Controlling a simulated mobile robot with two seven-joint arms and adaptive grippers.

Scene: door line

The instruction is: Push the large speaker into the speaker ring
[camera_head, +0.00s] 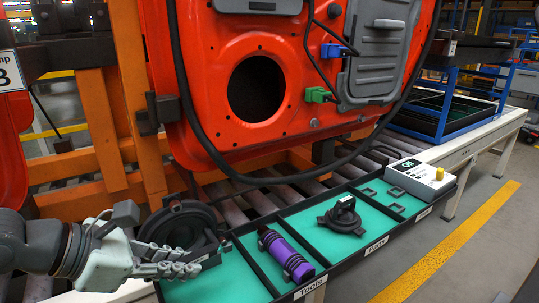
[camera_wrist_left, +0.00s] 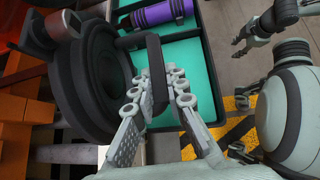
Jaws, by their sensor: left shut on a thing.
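The large speaker (camera_head: 178,222) is a black round cone with a bar handle on one side. It stands tilted at the left end of the parts tray; it also shows in the left wrist view (camera_wrist_left: 85,80). My left gripper (camera_head: 190,268) is shut on the speaker's handle (camera_wrist_left: 157,75), which lies between its fingers in the left wrist view. The round dark opening (camera_head: 256,88) in the red door panel (camera_head: 215,50) is empty; I see no separate ring around it. My right gripper (camera_wrist_left: 243,38) shows small in the left wrist view, its finger gap unclear.
The tray (camera_head: 245,262) has teal compartments with a purple cylinder (camera_head: 286,256), a black disc with a knob (camera_head: 341,216) and a white box with a yellow button (camera_head: 421,180). A black cable loops across the door. Orange posts (camera_head: 102,120) stand left of it.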

